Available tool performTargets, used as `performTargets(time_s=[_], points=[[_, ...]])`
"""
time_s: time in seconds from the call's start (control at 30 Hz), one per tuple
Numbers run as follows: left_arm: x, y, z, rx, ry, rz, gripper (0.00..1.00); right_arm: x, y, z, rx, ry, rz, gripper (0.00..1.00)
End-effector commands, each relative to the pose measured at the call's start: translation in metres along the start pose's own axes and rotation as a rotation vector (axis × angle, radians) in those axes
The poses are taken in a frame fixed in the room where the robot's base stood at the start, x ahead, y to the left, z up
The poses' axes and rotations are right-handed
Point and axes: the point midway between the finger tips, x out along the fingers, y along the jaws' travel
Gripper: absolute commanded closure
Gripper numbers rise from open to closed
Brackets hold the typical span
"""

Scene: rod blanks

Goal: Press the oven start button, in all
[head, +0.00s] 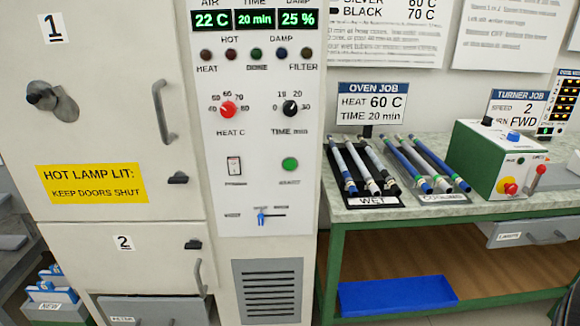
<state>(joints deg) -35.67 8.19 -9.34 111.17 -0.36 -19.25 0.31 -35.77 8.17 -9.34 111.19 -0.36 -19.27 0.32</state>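The oven's control panel (262,140) is upright in the middle of the head view. A round green button (290,164) sits on its right side; the small label under it is too blurred to read surely. A rocker switch (234,166) is to its left. Above are a red heat knob (228,109) and a black time knob (291,108). The displays (254,19) read 22 C, 20 min and 25 %. The row of lamps beneath looks dark. A blue slider (262,217) is below. Neither gripper can be made out in view.
Oven door 1 (110,110) and door 2 (125,270) look closed. Right of the oven, a green-framed bench (400,212) holds racks of rods and the turner box (495,155). The oven job card (371,103) reads 60 C, 20 min. A blue tray (398,295) lies below.

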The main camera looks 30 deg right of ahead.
Motion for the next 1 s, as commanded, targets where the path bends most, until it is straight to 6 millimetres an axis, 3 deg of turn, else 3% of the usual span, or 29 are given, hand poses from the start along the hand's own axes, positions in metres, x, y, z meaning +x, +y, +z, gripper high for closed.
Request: performTargets(time_s=[0.2,1.0], points=[[-0.0008,0.0003,0.0017,0.000,-0.004,0.001,0.49,0.0000,-0.0001,0.0000,0.000,0.000,0.000,1.00],[-0.0012,0.0003,0.0024,0.000,-0.005,0.000,0.49,0.0000,0.0001,0.0002,0.000,0.000,0.000,1.00]])
